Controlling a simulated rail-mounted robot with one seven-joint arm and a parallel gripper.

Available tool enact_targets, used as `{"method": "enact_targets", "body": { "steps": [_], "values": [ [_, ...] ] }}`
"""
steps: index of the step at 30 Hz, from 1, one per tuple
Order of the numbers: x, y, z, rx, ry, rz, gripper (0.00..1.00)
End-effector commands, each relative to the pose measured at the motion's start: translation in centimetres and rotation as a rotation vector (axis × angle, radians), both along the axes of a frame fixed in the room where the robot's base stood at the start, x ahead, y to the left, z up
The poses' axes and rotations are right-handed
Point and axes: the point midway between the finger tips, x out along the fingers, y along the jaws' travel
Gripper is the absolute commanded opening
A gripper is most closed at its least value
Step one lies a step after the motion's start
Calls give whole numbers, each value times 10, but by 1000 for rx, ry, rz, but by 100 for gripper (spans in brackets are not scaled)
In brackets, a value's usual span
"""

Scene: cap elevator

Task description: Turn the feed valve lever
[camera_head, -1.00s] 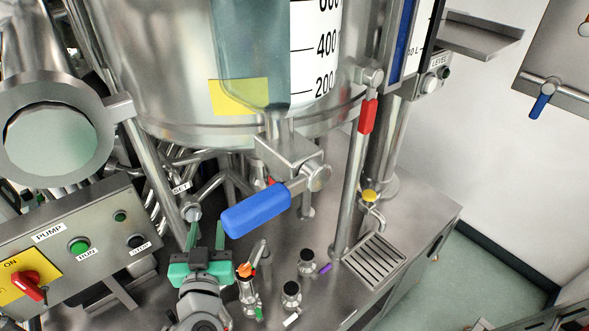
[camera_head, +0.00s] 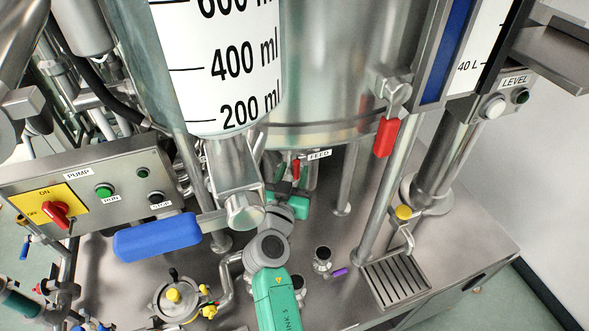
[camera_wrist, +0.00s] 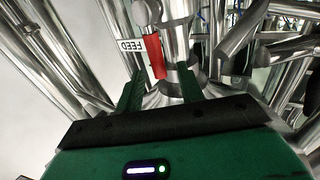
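The feed valve lever is a small red handle (camera_head: 296,168) beside the FEED label (camera_head: 320,154), under the big steel tank. In the wrist view the red lever (camera_wrist: 153,56) hangs from a metal pivot, next to the FEED label (camera_wrist: 130,46). My gripper (camera_head: 288,182) has green fingers and reaches in under the tank, close to the lever. In the wrist view my gripper (camera_wrist: 161,74) is open, with fingers spread on either side of the lever's lower end. No firm contact with the lever can be seen.
A large blue handle (camera_head: 157,237) and the measuring vessel (camera_head: 228,70) are in front of the tank. A red-handled valve (camera_head: 386,137) is on the right. Pipes (camera_wrist: 285,50) crowd the wrist view's right. The pump panel (camera_head: 110,195) stands left, a drain grate (camera_head: 397,284) lower right.

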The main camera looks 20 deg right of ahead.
Motion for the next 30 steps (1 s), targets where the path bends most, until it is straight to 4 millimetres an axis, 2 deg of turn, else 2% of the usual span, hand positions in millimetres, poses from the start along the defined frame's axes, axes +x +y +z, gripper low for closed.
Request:
{"method": "enact_targets", "body": {
  "steps": [3,10,11,16,25,30],
  "values": [
    [6,-4,0,0,0,1,38],
    [7,-5,0,1,-1,1,38],
    [7,-5,0,1,-1,1,34],
    [7,-5,0,1,-1,1,0],
    [7,-3,1,12,-1,4,0],
    [10,5,2,70,-2,21,0]
  ]
}}
